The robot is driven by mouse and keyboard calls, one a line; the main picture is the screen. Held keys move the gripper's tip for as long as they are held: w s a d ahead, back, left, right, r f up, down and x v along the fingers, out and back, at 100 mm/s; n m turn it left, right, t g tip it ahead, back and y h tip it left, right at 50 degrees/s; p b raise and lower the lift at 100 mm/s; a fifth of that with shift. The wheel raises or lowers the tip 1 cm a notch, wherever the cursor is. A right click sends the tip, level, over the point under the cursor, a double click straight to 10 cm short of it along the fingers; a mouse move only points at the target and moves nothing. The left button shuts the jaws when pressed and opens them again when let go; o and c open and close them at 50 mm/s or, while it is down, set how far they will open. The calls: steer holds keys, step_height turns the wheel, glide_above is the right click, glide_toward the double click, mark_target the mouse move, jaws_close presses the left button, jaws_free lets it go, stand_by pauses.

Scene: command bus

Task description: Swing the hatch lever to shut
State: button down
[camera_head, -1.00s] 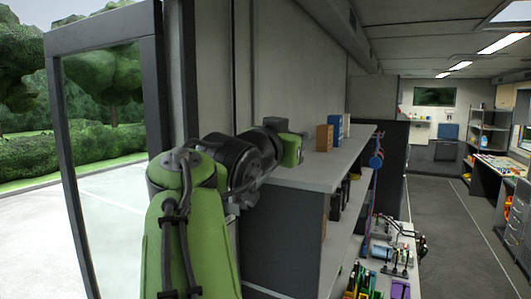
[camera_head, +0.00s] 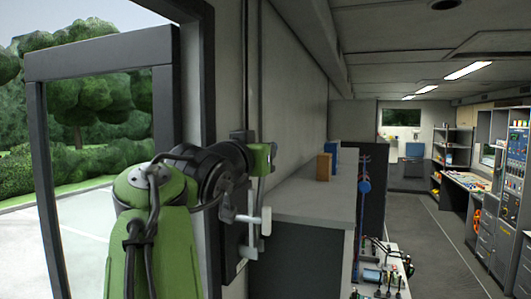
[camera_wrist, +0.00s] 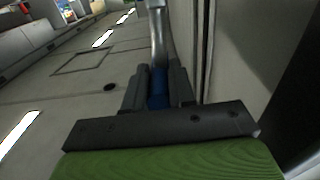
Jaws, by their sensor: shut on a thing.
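In the wrist view, my gripper (camera_wrist: 158,74) is shut on the blue grip (camera_wrist: 158,90) of a lever. The lever's grey curved bar (camera_wrist: 157,35) runs away from the fingertips to the top of that view. In the head view, my green-and-black arm reaches to the wall beside the doorway, and my gripper (camera_head: 273,152) is small there and partly hidden. I cannot make out the blue grip in the head view. Just below my gripper, a grey bracket with a pale handle (camera_head: 266,221) stands out from the wall.
An open glazed door (camera_head: 172,118) in a dark frame stands at the left, with trees outside. A grey shelf unit (camera_head: 310,205) stands close to the right of my arm, with an orange-brown box (camera_head: 323,166) and a blue binder (camera_head: 335,158) on top. The aisle floor (camera_head: 425,230) is clear.

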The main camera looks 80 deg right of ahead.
steer(key=shift+w+d+f, duration=0.15)
steer(key=shift+w+f, duration=0.05)
steer(key=shift+f, duration=0.3)
steer(key=c, duration=1.2)
jaws_free()
steer(key=shift+c, duration=0.2)
steer(key=o, duration=0.7)
steer(key=shift+w+r, duration=0.15)
steer(key=shift+c, duration=0.2)
steer(key=shift+s+r, duration=0.1)
steer(key=shift+s, duration=0.1)
steer(key=w+a, duration=0.2)
steer(key=a, duration=1.3)
steer(key=shift+w+a, duration=0.25)
steer(key=shift+a, duration=0.15)
